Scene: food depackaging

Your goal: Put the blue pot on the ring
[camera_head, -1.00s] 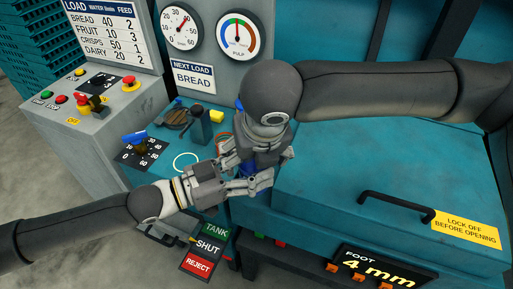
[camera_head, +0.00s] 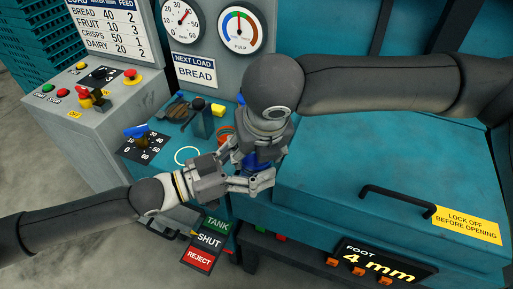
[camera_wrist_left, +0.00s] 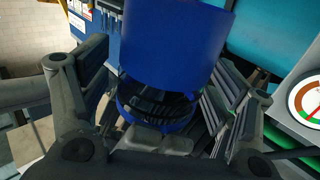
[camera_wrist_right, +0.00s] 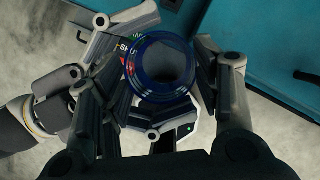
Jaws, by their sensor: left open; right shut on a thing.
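The blue pot (camera_head: 250,161) is mostly hidden by my grippers in the head view. In the right wrist view its round open top (camera_wrist_right: 161,72) sits between the fingers of my right gripper (camera_head: 262,150), which is shut on it. My left gripper (camera_head: 262,182) is open, just below and left of the right one. In the left wrist view its fingers stand on both sides of the pot (camera_wrist_left: 172,42); I cannot tell if they touch it. The pale ring (camera_head: 187,155) is a thin circle on the teal ledge, left of both grippers, with nothing on it.
Behind the ring are a dark round lid-like part with a grey post (camera_head: 202,123), and a yellow block (camera_head: 218,109). A blue-handled dial (camera_head: 137,131) is left of it. A teal lid with a black handle (camera_head: 397,202) fills the right. TANK/SHUT/REJECT labels (camera_head: 208,241) lie below.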

